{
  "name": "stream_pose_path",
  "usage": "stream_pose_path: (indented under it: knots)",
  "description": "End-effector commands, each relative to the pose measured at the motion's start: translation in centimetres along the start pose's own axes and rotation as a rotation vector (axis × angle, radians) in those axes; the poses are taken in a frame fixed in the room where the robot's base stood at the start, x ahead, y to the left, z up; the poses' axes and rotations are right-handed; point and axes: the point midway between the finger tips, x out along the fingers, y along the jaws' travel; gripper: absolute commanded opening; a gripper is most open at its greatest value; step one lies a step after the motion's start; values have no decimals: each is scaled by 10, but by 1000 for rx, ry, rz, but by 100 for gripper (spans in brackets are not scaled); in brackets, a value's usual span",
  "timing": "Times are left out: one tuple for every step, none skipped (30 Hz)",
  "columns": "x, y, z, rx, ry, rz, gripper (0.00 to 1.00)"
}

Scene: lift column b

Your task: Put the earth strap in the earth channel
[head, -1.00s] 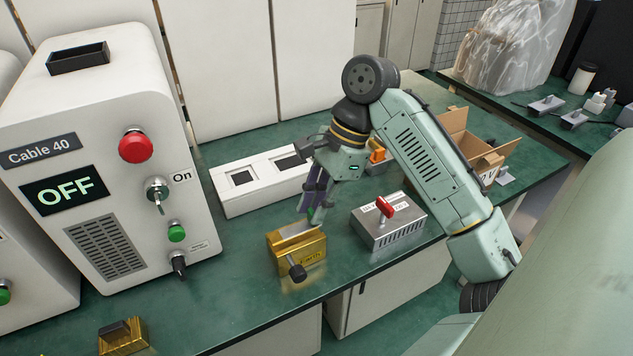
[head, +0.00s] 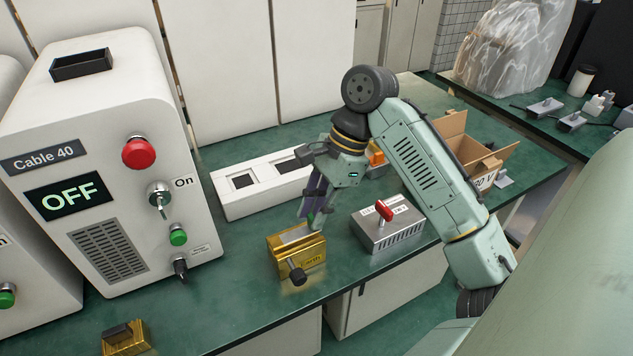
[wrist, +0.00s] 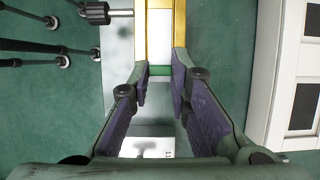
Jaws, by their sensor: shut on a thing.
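The earth channel is a gold block (head: 312,257) marked Earth, with a black clamp knob at its front, standing on the green bench. The earth strap (head: 295,234) shows as a flat silvery strip between the channel's gold walls, with a green part at the gripper end. My gripper (head: 310,217), with purple-lined fingers, is at the channel's right end, shut on the strap. In the wrist view, the strap's green band (wrist: 160,70) lies between the fingertips and its pale length runs on between the gold walls. Whether it touches the channel floor is hidden.
A grey box (head: 390,232) with a red lever stands close right of the channel. A white block with square recesses (head: 250,200) lies behind. The Cable 40 cabinet (head: 110,160), showing OFF, stands left. An open cardboard box (head: 470,150) is at the right.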

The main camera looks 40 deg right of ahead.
Motion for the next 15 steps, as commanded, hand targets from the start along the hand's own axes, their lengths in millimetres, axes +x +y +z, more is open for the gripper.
stream_pose_path:
  knots:
    - [2, 0, -1, 0, -1, 0, 0]
    - [2, 0, -1, 0, -1, 0, 0]
    - [3, 0, -1, 0, -1, 0, 0]
    - [4, 0, -2, 0, -1, 0, 0]
    - [5, 0, -2, 0, -1, 0, 0]
    - [6, 0, -2, 0, -1, 0, 0]
    - [6, 0, -3, 0, -1, 0, 0]
    - [7, 0, -3, 0, -1, 0, 0]
    - [8, 0, -3, 0, -1, 0, 0]
    - [9, 0, -4, 0, -1, 0, 0]
    - [10, 0, -4, 1, -1, 0, 0]
    - [10, 0, -4, 1, 0, 0, 0]
    - [11, 0, -5, 1, 0, 0, 0]
    - [12, 0, -5, 1, 0, 0, 0]
    - [13, 0, -5, 1, 0, 0, 0]
